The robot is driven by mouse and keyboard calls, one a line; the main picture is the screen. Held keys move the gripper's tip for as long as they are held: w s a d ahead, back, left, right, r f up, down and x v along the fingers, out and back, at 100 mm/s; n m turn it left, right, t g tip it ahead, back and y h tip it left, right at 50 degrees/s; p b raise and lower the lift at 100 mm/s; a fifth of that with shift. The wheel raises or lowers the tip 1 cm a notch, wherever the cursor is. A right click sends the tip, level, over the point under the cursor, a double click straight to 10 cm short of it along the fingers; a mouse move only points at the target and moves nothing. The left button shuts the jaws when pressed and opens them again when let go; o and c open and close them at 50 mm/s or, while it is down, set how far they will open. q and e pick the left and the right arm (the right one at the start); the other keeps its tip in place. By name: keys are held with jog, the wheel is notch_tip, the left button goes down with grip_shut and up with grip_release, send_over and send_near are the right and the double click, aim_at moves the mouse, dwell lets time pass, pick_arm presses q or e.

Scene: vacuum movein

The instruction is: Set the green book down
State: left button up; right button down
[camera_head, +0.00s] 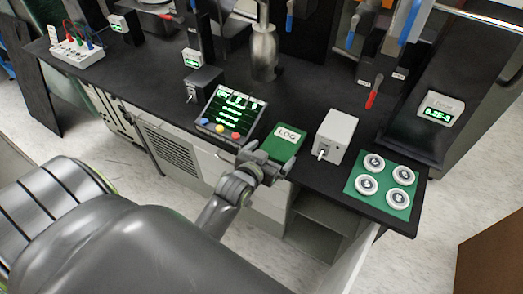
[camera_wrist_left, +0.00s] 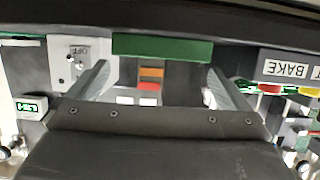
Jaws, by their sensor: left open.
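The green book (camera_head: 284,143), with a white LOG label, lies flat on the black bench (camera_head: 318,105) by its front edge. My left gripper (camera_head: 262,164) is at the book's near edge, in front of the bench. In the left wrist view the book's green edge (camera_wrist_left: 162,47) shows ahead, between and beyond the two spread fingers. The left gripper (camera_wrist_left: 160,78) is open, with a gap between its fingers and nothing gripped. The head view does not show clearly whether a finger touches the book. My right gripper is not in view.
A control panel with a lit screen (camera_head: 232,112) stands close left of the book. A white switch box (camera_head: 335,136) stands close on its right. A green mat (camera_head: 378,199) with several round white pieces lies farther right. Bare bench top shows behind the book.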

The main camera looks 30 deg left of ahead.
pick_arm(q)
jog(key=v, duration=0.6)
jog(key=s+a+f+g, duration=0.1)
jog(key=s+f+g, duration=0.3)
jog(key=f, duration=1.1)
jog(key=s+a+f+g, duration=0.1)
jog(key=s+f+g, duration=0.35)
jog(key=f, duration=1.15)
jog(key=s+a+f+g, duration=0.1)
jog(key=s+f, duration=0.4)
jog(key=s, duration=0.4)
jog(key=s+f+g, duration=0.2)
jog(key=s+f, duration=0.3)
jog(key=s, duration=0.3)
jog(key=s+a+f+g, duration=0.1)
jog(key=s+f, duration=0.4)
jog(key=s, duration=0.4)
jog(key=shift+s+a, duration=0.35)
jog(key=shift+s, duration=0.05)
